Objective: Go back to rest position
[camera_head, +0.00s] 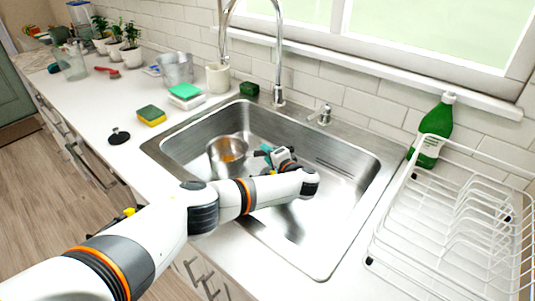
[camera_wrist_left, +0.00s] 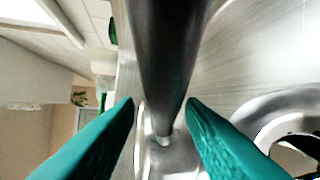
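My left gripper (camera_head: 268,152) reaches down into the sink (camera_head: 340,178), just right of a metal pot (camera_head: 228,150). In the left wrist view, its teal fingertips (camera_wrist_left: 160,102) stand apart on either side of a dark cylindrical handle (camera_wrist_left: 168,50), which looks like the pot's. A thin gap shows on the handle's left side, so the gripper looks open around it. The handle ends at a metal bracket (camera_wrist_left: 163,142). The pot stands in the left part of the sink with something orange inside. My right gripper is in neither view.
A faucet (camera_head: 279,70) rises behind the sink. A white dish rack (camera_head: 460,215) and a green bottle (camera_head: 433,132) stand to the right. Sponges (camera_head: 151,115), a black lid-like disc (camera_head: 118,136) and a metal bucket (camera_head: 175,69) are on the left counter.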

